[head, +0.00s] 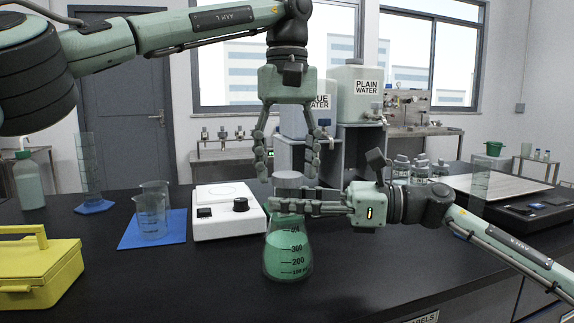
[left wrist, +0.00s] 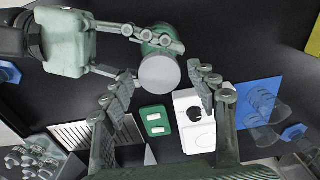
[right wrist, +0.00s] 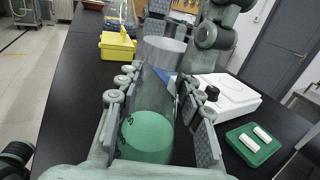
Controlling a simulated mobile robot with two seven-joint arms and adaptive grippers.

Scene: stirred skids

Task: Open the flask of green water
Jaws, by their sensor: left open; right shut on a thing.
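The flask of green water (head: 288,255) stands on the black bench in the middle of the head view. Its grey stopper (head: 288,181) sits on top and shows from above in the left wrist view (left wrist: 159,74). My right gripper (head: 285,206) is shut on the flask's neck from the right, below the stopper. In the right wrist view the flask (right wrist: 146,135) stands between its fingers. My left gripper (head: 288,167) points down from above, open, with its fingertips on either side of the stopper and a gap visible. The fingers partly hide the neck.
A white stirrer (head: 225,212) is just left of the flask, with a green tray holding two white bars (right wrist: 253,144) close by. Beakers on a blue mat (head: 140,232) and a yellow box (head: 38,268) are further left. Bottles (head: 420,170) stand behind my right arm.

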